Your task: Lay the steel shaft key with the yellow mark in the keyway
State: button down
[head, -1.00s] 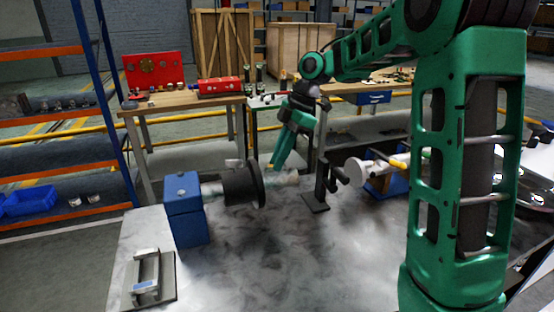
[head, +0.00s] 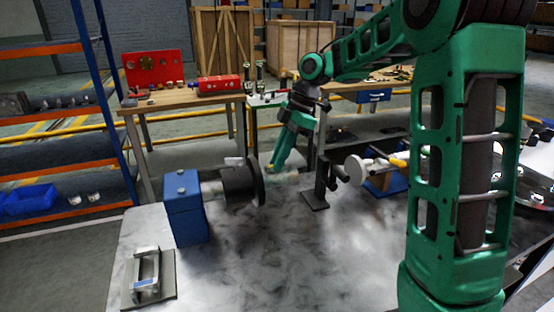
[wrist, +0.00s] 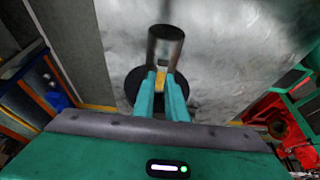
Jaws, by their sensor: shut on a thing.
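My gripper (head: 272,168) is at the shaft beside the dark flange. In the wrist view, my gripper (wrist: 161,82) is shut on the steel shaft key (wrist: 160,80), whose yellow mark shows between the fingertips. The grey steel shaft (wrist: 165,45) lies right beyond the fingertips. The shaft end (head: 285,179) also shows in the head view, right of the dark flange (head: 243,184). The flange (wrist: 132,84) shows behind the fingers in the wrist view.
A blue bearing block (head: 184,210) stands left of the flange. A black stand (head: 318,190) stands close to the right of the shaft end. A grey plate with a handle-like fixture (head: 148,285) lies at the front left. The bench middle is clear.

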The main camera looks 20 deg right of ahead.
jog(key=shift+r, duration=0.4)
dwell(0.5)
jog(key=shift+f, duration=0.4)
dwell(0.9)
jog(key=shift+r, duration=0.45)
dwell(0.7)
jog(key=shift+f, duration=0.5)
dwell(0.9)
jog(key=shift+r, duration=0.15)
jog(key=shift+r, duration=0.3)
